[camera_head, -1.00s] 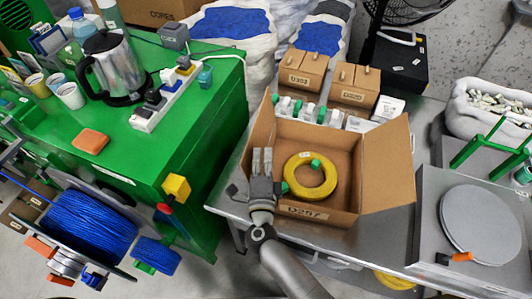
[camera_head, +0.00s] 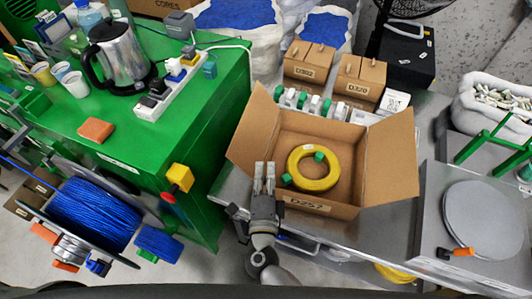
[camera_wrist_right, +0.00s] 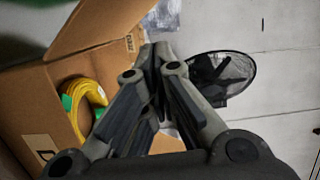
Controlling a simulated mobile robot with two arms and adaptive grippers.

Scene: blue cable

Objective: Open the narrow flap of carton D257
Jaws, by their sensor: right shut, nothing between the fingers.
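Carton D257 (camera_head: 345,211) stands open on the grey metal table, its label on the front wall. Its left flap (camera_head: 250,128) leans outward to the left and its right flap (camera_head: 391,158) spreads to the right. A yellow cable coil (camera_head: 313,184) with green clips lies inside. My right gripper (camera_head: 264,166) is shut and empty at the carton's front left corner; I cannot tell if it touches. The right wrist view shows its closed fingers (camera_wrist_right: 155,57) beside the carton (camera_wrist_right: 32,95), with the coil (camera_wrist_right: 84,98) inside. My left gripper is not in view.
Cartons D302 (camera_head: 308,67) and D320 (camera_head: 358,82) stand behind, with small green-and-white parts between. The green bench (camera_head: 130,170) with a kettle (camera_head: 117,62) is on the left. A round grey plate (camera_head: 473,219) lies to the right.

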